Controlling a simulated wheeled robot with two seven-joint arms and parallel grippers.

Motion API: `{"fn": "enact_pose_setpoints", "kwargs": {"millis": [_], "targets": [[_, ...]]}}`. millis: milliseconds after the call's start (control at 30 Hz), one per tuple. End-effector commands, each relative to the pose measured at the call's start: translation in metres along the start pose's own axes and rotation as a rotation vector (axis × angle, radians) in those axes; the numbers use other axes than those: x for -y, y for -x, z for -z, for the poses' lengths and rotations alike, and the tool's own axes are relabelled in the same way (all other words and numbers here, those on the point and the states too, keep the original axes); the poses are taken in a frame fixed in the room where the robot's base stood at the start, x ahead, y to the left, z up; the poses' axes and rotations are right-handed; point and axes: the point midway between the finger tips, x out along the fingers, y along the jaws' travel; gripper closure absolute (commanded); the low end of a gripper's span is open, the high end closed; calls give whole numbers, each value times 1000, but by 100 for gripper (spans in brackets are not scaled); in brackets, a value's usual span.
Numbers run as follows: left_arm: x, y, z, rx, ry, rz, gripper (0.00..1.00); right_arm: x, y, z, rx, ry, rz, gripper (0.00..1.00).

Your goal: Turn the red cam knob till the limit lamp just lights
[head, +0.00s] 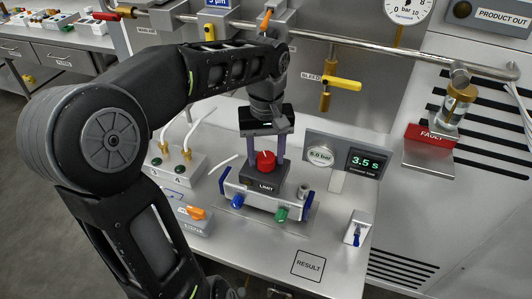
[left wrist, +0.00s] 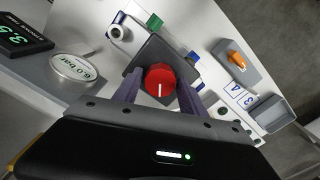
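The red cam knob (head: 264,162) sits on a dark box marked LIMIT (head: 265,182), on top of a pale valve block. It shows from above in the left wrist view (left wrist: 160,80), with a white pointer line towards my gripper body. My left gripper (head: 266,158) points down over the knob. Its two purple fingers stand on either side of it, and the left wrist view (left wrist: 160,92) shows gaps between fingers and knob. I cannot make out a lit limit lamp; it may be hidden. My right gripper is in neither view.
Blue (head: 237,201) and green (head: 281,213) fittings are on the block's front. An orange-handled switch (head: 195,213) is at left. The RESULT square (head: 308,265) is bare.

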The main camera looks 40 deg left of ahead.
Motion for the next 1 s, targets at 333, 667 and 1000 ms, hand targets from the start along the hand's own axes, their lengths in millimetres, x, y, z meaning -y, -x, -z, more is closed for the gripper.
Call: {"fn": "enact_pose_setpoints", "kwargs": {"millis": [333, 667, 1000], "targets": [[0, 0, 0, 0, 0, 0, 80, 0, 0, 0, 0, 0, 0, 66], [0, 0, 0, -1, 9, -1, 99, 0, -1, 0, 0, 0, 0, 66], [0, 0, 0, -1, 191, -1, 99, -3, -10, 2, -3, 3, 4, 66]]}}
